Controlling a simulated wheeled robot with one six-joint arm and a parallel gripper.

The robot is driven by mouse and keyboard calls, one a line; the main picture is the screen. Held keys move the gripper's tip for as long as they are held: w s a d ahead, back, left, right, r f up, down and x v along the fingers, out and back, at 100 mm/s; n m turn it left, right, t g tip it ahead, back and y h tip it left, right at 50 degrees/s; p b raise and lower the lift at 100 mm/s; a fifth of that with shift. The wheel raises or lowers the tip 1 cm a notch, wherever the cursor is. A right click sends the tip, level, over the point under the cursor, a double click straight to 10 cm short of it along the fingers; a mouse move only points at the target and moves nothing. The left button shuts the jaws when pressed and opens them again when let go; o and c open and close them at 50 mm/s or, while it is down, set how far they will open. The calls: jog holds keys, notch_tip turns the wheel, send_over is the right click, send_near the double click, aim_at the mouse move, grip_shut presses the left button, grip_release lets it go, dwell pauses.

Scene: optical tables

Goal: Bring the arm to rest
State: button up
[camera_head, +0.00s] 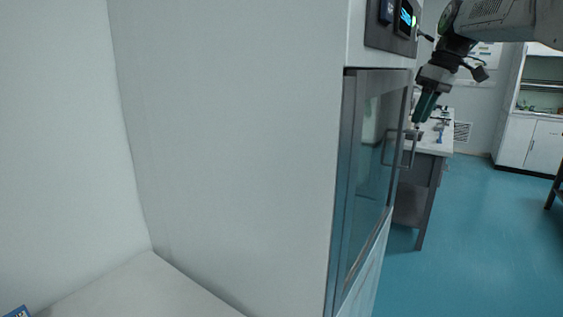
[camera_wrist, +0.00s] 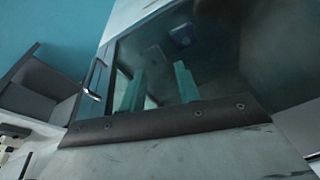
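My gripper (camera_head: 419,121) hangs at the upper right of the head view, with green fingers pointing down and slightly left. It appears close to the cabinet door's handle (camera_head: 411,150), but I cannot tell the gap in depth. In the wrist view two green finger shapes stand apart with nothing seen between them, apparently mirrored in the dark glass (camera_wrist: 215,75). The handle also shows in the wrist view (camera_wrist: 94,78), left of those shapes. My arm reaches in from the top right corner of the head view.
A tall white cabinet (camera_head: 240,150) with a glass door (camera_head: 372,165) fills the middle. A table (camera_head: 437,148) with small items stands behind the gripper. White cupboards (camera_head: 530,143) are at the far right. The blue floor (camera_head: 480,240) at right is mostly clear.

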jog(key=s+a+f+m+h, duration=0.1)
jog(key=s+a+f+m, duration=0.15)
jog(key=s, duration=0.75)
jog(key=s+a+f+m, duration=0.2)
jog(key=s+f, duration=0.2)
jog(key=s, duration=0.6)
jog(key=s+a+f+m+h, duration=0.1)
jog(key=s+a+f+m, duration=0.2)
jog(key=s, duration=0.7)
jog(key=s+f, duration=1)
jog(key=shift+m+h, duration=0.3)
jog(key=shift+m, duration=0.05)
